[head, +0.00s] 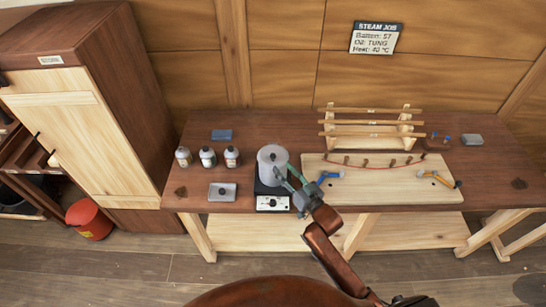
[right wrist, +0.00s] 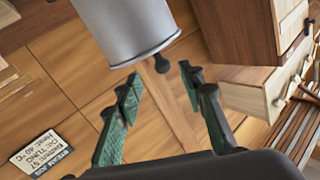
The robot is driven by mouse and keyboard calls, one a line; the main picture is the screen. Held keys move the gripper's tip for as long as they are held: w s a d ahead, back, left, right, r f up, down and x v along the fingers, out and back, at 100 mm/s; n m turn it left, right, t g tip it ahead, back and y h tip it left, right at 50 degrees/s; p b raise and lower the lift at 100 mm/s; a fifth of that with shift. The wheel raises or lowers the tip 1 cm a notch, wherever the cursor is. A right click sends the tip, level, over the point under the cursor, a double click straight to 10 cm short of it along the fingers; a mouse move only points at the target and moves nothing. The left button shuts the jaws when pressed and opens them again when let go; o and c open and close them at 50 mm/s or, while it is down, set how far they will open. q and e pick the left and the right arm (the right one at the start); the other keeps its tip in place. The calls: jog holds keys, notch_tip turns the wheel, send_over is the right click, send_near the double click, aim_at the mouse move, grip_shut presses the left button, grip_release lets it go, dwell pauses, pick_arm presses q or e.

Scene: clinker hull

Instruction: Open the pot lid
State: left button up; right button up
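The grey cylindrical pot (head: 271,164) stands upright on a small heater (head: 272,203) near the front edge of the bench. In the right wrist view, which is turned nearly upside down, the pot (right wrist: 127,22) hangs from the top, and its dark lid knob (right wrist: 161,63) sticks out from the lid end. My right gripper (head: 287,175) is at the pot's right front side. In the right wrist view my right gripper (right wrist: 159,76) has its green-padded fingers apart, with the knob just beyond and between the tips, held by neither. My left gripper is not in view.
Several small bottles (head: 207,157) and a grey tray (head: 222,192) are left of the pot. A pale board (head: 390,185) with blue and orange clamps and a wooden rack (head: 370,122) are right. A tall cabinet (head: 95,100) and red bucket (head: 89,219) stand left.

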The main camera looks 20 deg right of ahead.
aim_at(273, 156)
jog(key=x, duration=0.4)
jog(key=p+x, duration=0.1)
jog(key=x, duration=0.3)
jog(key=shift+a+r, duration=0.1)
jog(key=shift+r, duration=0.15)
jog(key=shift+c, duration=0.7)
grip_shut()
